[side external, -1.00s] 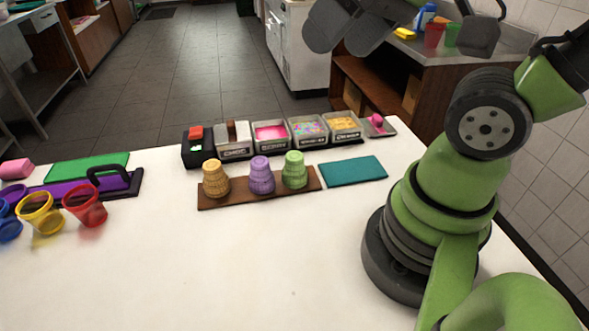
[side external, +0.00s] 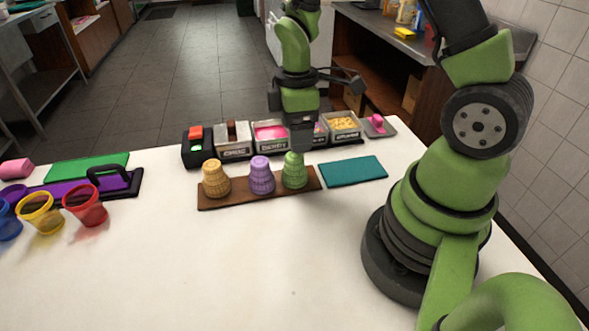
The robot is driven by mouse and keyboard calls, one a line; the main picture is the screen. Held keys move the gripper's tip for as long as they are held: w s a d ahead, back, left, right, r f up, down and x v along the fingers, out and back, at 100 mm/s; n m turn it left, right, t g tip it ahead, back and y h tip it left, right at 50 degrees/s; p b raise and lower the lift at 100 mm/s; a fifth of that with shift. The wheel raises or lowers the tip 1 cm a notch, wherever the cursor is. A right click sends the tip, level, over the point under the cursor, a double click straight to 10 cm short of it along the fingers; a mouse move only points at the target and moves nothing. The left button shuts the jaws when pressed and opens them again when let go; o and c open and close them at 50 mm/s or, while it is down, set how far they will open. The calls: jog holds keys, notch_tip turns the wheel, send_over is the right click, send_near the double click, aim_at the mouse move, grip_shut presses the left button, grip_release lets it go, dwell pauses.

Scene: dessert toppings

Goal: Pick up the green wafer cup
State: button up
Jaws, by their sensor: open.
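The green wafer cup (side external: 294,172) stands upside down at the right end of a brown wooden board (side external: 225,198). A purple wafer cup (side external: 261,177) and a tan wafer cup (side external: 215,180) stand to its left on the same board. My gripper (side external: 301,146) points down right at the top of the green cup and hides its upper end. The jaws are open. Whether they touch the cup, I cannot tell.
Topping trays (side external: 343,124) stand in a row behind the board, partly hidden by my gripper. A teal mat (side external: 352,171) lies to the right. Coloured cups (side external: 86,207) stand at the left. The front of the white table (side external: 250,270) is clear.

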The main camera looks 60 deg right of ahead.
aim_at(294, 162)
jog(key=shift+w+a+f, duration=0.1)
jog(key=shift+f, duration=3.85)
jog(key=c, duration=0.8)
